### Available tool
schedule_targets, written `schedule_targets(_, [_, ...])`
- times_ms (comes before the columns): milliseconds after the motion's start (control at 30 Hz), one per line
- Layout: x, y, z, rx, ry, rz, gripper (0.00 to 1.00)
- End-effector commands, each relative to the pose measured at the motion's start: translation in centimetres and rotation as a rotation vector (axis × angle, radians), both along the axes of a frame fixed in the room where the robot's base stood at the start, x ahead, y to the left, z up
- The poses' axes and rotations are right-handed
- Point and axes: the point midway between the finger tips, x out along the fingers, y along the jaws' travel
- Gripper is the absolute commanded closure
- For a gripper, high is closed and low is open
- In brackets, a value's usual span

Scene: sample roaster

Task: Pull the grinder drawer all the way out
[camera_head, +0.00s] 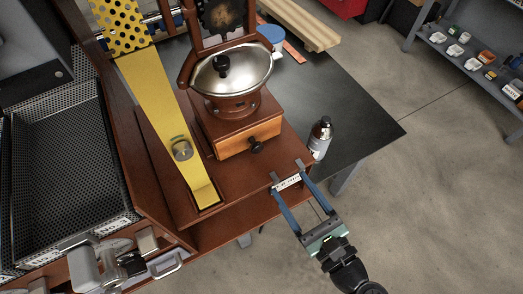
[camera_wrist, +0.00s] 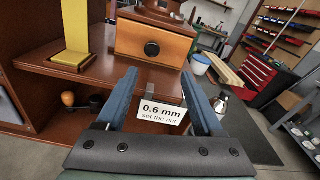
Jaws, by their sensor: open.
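The grinder (camera_head: 237,85) has a silver domed hopper on a reddish-brown wooden base. Its drawer (camera_head: 231,142) has a lighter wood front and a round dark knob (camera_head: 256,146). The drawer front looks flush with the base. In the wrist view the drawer (camera_wrist: 130,40) and knob (camera_wrist: 152,48) show ahead of and above the fingertips. My gripper (camera_head: 286,169) is open, with two blue fingers apart, in front of and to the lower right of the knob. It touches neither knob nor drawer. The wrist view shows the fingers (camera_wrist: 158,73) clear of the knob.
A white card reading "0.6 mm set the nut" (camera_wrist: 161,113) shows between the fingers, near the shelf edge. A yellow chute (camera_head: 155,100) is left. The floor (camera_head: 440,190) at right is clear.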

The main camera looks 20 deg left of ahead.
Motion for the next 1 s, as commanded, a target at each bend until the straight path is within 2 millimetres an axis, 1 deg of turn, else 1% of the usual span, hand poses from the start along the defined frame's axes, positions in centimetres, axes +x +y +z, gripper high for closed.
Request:
schedule_targets(33, [-1.0,-0.1,-0.8,0.070,0.048,-0.002,0.31])
schedule_targets(100, [-1.7,-0.1,-1.0,0.131,0.084,-0.001,0.31])
schedule_targets(167, [-1.9,0.0,-1.1,0.160,0.100,0.000,0.31])
schedule_targets(233, [-1.6,0.5,-1.0,0.170,0.103,0.003,0.31])
schedule_targets(367, [-0.4,2.1,-0.9,0.167,0.102,0.004,0.31])
schedule_targets(600, [2.8,6.2,-0.9,0.164,0.099,0.005,0.31])
schedule_targets(700, [4.0,7.6,-0.9,0.163,0.099,0.005,0.31])
schedule_targets(833, [5.1,9.0,-0.9,0.163,0.099,0.003,0.31])
schedule_targets(1000, [5.8,10.0,-1.0,0.164,0.100,0.002,0.31])
